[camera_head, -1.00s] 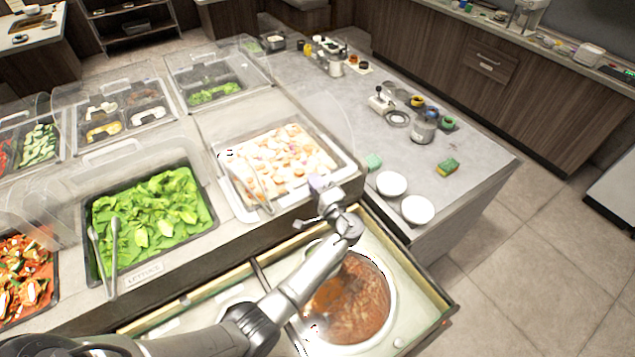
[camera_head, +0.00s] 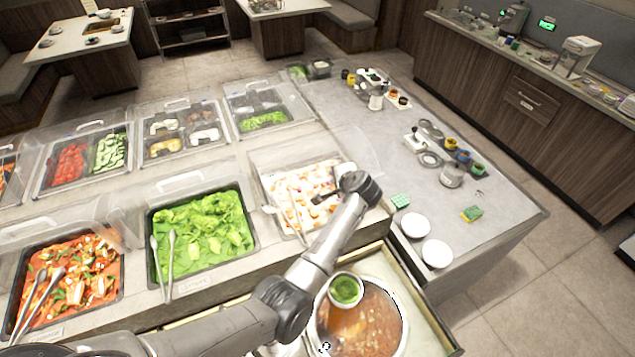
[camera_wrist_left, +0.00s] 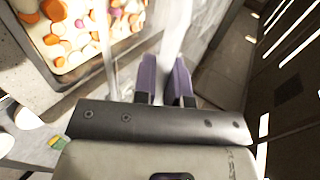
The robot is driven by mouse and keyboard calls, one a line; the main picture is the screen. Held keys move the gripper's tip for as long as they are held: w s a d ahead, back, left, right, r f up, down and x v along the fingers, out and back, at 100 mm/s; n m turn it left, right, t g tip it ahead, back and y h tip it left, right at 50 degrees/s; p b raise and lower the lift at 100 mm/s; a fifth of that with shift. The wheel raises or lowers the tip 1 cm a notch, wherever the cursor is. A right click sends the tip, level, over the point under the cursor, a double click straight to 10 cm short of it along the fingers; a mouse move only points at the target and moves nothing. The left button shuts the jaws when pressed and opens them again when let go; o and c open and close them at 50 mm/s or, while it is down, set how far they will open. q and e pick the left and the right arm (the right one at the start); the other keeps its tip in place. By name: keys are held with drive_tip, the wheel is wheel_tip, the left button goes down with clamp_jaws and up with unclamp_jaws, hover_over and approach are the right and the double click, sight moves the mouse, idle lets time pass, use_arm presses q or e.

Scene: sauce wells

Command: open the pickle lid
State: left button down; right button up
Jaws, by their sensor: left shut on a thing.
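The pickle pan (camera_head: 265,207), filled with orange and white pieces, is right of the lettuce in the head view. Its pieces also show at top left in the left wrist view (camera_wrist_left: 70,30). The clear pickle lid (camera_head: 362,150) is hard to make out; a faint pane stands at the pan's right side. My left gripper (camera_head: 322,197) is over the pan's right part, its fingers mostly hidden by the wrist. In the wrist view its purple fingers (camera_wrist_left: 168,75) are close together beside a pale, see-through strip, seemingly the lid. The exact grip point is unclear. My right gripper is out of view.
Tongs (camera_head: 270,212) rest on the pan's left side. Below my arm is a round well of red-brown soup (camera_head: 375,325) with a green-filled cup (camera_head: 346,289). Two white bowls (camera_head: 437,253) and a sponge (camera_head: 471,213) are on the right counter.

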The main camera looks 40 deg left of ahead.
sight(328, 162)
use_arm(q)
drive_tip(key=shift+w+a+r, duration=0.35)
drive_tip(key=shift+a+r, duration=0.2)
drive_tip(key=shift+a, duration=0.2)
drive_tip(key=shift+w+a+r, duration=0.2)
drive_tip(key=shift+w+a, duration=0.05)
drive_tip(key=shift+a, duration=0.2)
drive_tip(key=shift+w+a+r, duration=0.2)
drive_tip(key=shift+a, duration=0.2)
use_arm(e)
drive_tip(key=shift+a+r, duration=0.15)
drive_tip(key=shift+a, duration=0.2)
use_arm(q)
drive_tip(key=c, duration=1.2)
unclamp_jaws()
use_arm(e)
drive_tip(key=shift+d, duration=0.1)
use_arm(q)
drive_tip(key=shift+b+v, duration=0.9)
drive_tip(key=shift+v, duration=6)
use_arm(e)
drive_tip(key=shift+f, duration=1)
